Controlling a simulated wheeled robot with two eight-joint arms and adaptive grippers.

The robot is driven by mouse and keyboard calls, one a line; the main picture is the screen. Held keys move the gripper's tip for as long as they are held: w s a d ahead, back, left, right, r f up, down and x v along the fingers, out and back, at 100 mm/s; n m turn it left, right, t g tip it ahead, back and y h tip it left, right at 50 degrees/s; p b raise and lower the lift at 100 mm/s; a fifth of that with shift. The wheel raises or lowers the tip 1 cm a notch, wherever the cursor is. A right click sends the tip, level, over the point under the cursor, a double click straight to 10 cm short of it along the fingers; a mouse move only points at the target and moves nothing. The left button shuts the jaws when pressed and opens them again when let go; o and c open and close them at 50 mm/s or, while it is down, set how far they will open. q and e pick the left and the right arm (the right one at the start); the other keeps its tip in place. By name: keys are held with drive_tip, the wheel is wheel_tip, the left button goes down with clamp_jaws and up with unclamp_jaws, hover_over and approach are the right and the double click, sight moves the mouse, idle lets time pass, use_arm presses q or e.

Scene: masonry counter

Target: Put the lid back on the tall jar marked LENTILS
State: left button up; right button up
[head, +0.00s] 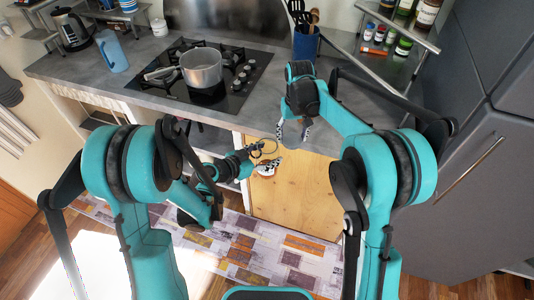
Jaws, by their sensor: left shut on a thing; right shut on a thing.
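My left gripper (263,158) is in front of the wooden cabinet door, below the counter edge. It is shut on a small round, thin-rimmed thing (265,147) that looks like the lid, though it is too small to be sure. My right gripper (292,131) points down at the counter's front edge, a little above and to the right of the left one. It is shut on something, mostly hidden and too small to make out. I cannot pick out the tall jar or any LENTILS marking.
The grey counter (250,113) has a black hob (215,95) with a steel pot (201,68). A blue utensil holder (305,45) stands behind my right arm. A blue jug (112,52) and a kettle (71,29) are at left. Jars fill a shelf (385,25) at upper right, beside grey tall cabinets (465,150).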

drive_tip(key=w+a+r+n, duration=0.1)
drive_tip(key=w+a+r, duration=0.2)
drive_tip(key=a+r, duration=0.15)
wheel_tip(320, 180, up, 7)
drive_tip(key=n, duration=0.4)
hover_over(267, 142)
drive_tip(key=shift+w+r, duration=0.1)
drive_tip(key=shift+r, duration=0.1)
drive_tip(key=shift+f, duration=2.05)
drive_tip(key=shift+f, duration=0.85)
drive_tip(key=shift+f, duration=0.55)
